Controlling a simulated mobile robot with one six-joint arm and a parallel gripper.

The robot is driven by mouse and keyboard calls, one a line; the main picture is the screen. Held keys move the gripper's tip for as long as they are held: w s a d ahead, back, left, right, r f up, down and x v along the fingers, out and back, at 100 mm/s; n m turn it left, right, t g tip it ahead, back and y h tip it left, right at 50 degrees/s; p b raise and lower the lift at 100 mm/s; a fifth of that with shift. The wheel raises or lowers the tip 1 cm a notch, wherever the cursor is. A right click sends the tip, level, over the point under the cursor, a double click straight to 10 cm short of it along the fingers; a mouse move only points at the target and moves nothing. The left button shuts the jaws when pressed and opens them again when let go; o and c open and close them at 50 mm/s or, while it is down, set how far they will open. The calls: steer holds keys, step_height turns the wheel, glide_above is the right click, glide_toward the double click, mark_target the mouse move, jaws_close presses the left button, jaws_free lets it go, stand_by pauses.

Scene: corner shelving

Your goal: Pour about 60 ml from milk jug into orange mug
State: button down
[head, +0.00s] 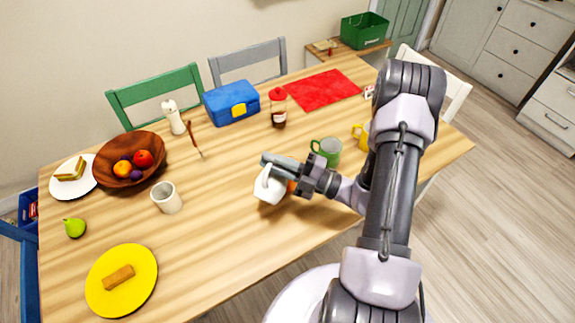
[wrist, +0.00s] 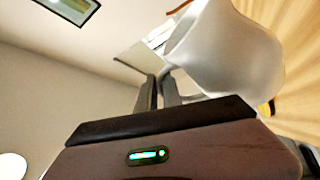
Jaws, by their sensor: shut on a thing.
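The white milk jug (head: 268,189) is in my gripper (head: 279,164), above the near middle of the table. In the wrist view, the gripper's fingers (wrist: 159,92) are shut on the jug's handle, and the jug's white body (wrist: 236,52) is to their right. The jug looks tilted; its contents and any stream of milk cannot be seen. A small orange patch, seemingly the orange mug (head: 291,186), shows just right of the jug in the head view. The jug and gripper hide most of it, so its opening and fill are hidden.
A green mug (head: 327,151) and a yellow mug (head: 361,136) stand close to my arm. A beige cup (head: 167,198) stands to the left. A fruit bowl (head: 111,173), blue lunchbox (head: 232,108) and syrup bottle (head: 278,112) are farther off. The front middle of the table is clear.

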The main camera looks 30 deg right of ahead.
mark_target(265, 189)
steer(key=a+n, duration=0.1)
steer(key=s+a+f+n, duration=0.1)
steer(key=n, duration=0.1)
steer(key=s+f+n+g, duration=0.1)
steer(key=n, duration=0.1)
steer(key=shift+a+b, duration=0.3)
steer(key=shift+a, duration=0.1)
steer(key=shift+s+a+f+n+b, duration=0.4)
steer(key=shift+a+f+n, duration=0.2)
steer(key=shift+n, duration=0.4)
steer(key=shift+d, duration=0.1)
steer(key=s+a+f+n+g+b, duration=0.2)
steer(key=s+a+f+n+b, duration=0.2)
steer(key=a+f+n+b, duration=0.2)
steer(key=shift+s+a+f+n, duration=0.15)
steer(key=shift+s+f+n, duration=0.1)
steer(key=shift+f+n, duration=0.5)
